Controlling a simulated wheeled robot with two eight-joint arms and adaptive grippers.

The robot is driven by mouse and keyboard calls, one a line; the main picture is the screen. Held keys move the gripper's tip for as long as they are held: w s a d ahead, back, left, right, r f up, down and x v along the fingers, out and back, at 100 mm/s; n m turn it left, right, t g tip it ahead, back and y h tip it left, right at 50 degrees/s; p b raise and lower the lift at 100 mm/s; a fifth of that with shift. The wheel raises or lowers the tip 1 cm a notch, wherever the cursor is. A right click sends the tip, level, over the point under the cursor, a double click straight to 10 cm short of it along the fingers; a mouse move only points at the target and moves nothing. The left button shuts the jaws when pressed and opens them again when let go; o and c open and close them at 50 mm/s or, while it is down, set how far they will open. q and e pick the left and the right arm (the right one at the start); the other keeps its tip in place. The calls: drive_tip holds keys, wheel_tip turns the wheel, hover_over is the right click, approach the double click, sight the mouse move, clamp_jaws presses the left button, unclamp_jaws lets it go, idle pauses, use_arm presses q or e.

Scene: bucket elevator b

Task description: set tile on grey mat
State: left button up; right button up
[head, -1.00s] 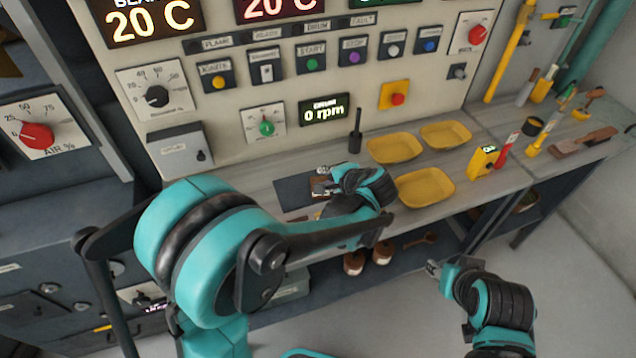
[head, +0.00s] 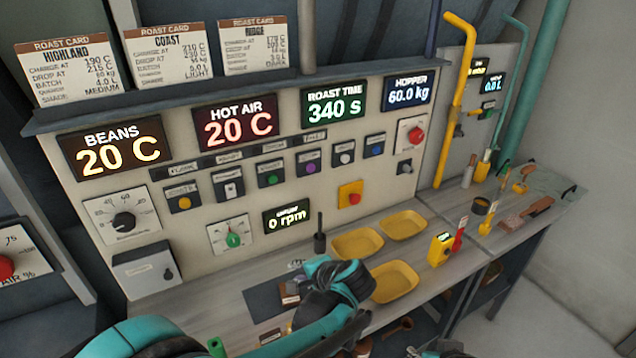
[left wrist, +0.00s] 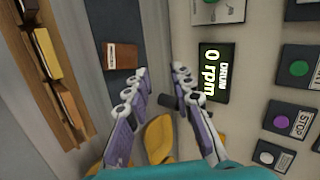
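A dark grey mat (head: 262,303) lies on the bench below the panel. A brown tile (head: 290,298) lies on it, partly hidden by my left gripper in the head view. In the left wrist view the brown tile (left wrist: 122,56) lies flat on the grey mat (left wrist: 120,88), ahead and to the left of the fingers. My left gripper (left wrist: 159,72) is open, with nothing between its fingers; in the head view the left gripper (head: 298,268) is over the mat. Of my right arm only a dark piece shows at the bottom edge; its fingers cannot be made out.
A wooden rack (left wrist: 60,75) with several coloured tiles is at the left of the wrist view. Yellow trays (head: 392,283) and a black upright tool (head: 320,238) stand right of the mat. The panel (head: 205,215) rises behind.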

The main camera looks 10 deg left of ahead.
use_arm(q)
drive_tip(key=s+a+f+n+h+b, duration=0.1)
drive_tip(key=s+a+n+h+b, duration=0.1)
drive_tip(key=s, duration=0.8)
drive_tip(key=s+a+f+n+h+b, duration=0.1)
drive_tip(key=s+a+n+h+b, duration=0.1)
drive_tip(key=s+a+n+h, duration=0.2)
drive_tip(key=s+n+h, duration=0.1)
drive_tip(key=s+n, duration=0.2)
drive_tip(key=s, duration=0.3)
drive_tip(key=shift+a, duration=0.35)
